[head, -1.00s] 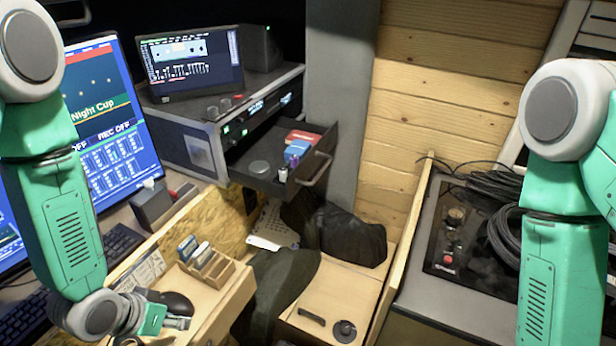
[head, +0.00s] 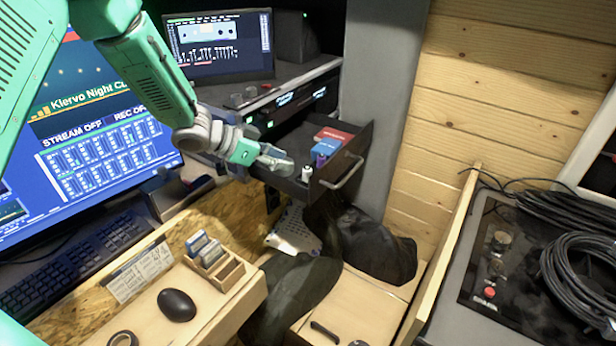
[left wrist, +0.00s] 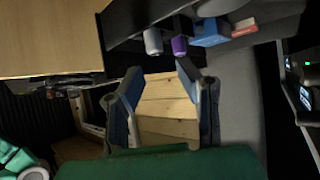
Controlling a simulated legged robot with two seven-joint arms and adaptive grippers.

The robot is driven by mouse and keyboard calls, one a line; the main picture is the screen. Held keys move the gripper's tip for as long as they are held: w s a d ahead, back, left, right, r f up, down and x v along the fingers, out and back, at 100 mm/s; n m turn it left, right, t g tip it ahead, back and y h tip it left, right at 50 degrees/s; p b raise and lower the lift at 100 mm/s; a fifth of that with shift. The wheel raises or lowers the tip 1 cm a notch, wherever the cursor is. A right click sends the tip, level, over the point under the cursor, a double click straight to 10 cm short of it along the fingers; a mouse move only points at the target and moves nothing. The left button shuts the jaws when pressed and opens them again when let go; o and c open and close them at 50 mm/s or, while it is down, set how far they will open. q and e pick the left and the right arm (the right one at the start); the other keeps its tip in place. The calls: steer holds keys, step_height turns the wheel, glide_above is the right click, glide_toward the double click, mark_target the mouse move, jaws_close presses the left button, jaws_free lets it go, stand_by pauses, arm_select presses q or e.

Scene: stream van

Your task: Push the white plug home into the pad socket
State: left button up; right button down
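My left gripper (head: 275,160) is at the left side of the open drawer in the head view. In the left wrist view, its two fingers (left wrist: 163,98) stand apart with nothing between them. A small pale piece (head: 191,172) shows beside a dark box at the desk's back edge, below my left forearm. I cannot tell whether it is the white plug. I cannot make out the pad socket in either view. My right gripper is out of view.
The open drawer (head: 345,182) holds a red box (head: 333,136), a blue box (head: 327,149) and small cylinders. Below are a mouse (head: 177,305), a wooden card holder (head: 222,270) and a dark bag (head: 375,247). Monitors stand at left and back; coiled cables (head: 585,270) lie at right.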

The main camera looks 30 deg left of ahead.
mark_target(307, 169)
arm_select(q)
steer(key=d, duration=0.1)
steer(key=w+d+f, duration=0.1)
steer(key=w+d, duration=0.1)
steer(key=shift+f, duration=0.35)
steer(key=x, duration=0.3)
steer(key=shift+w+f+p, duration=0.1)
steer(key=shift+f+p, duration=0.15)
steer(key=shift+p, duration=0.05)
steer(key=shift+w+f, duration=0.25)
steer(key=shift+f, duration=0.05)
steer(key=shift+s+r, duration=0.1)
steer(key=shift+c, duration=0.5)
steer(key=shift+d, duration=0.1)
jaws_close()
steer(key=shift+d, duration=0.15)
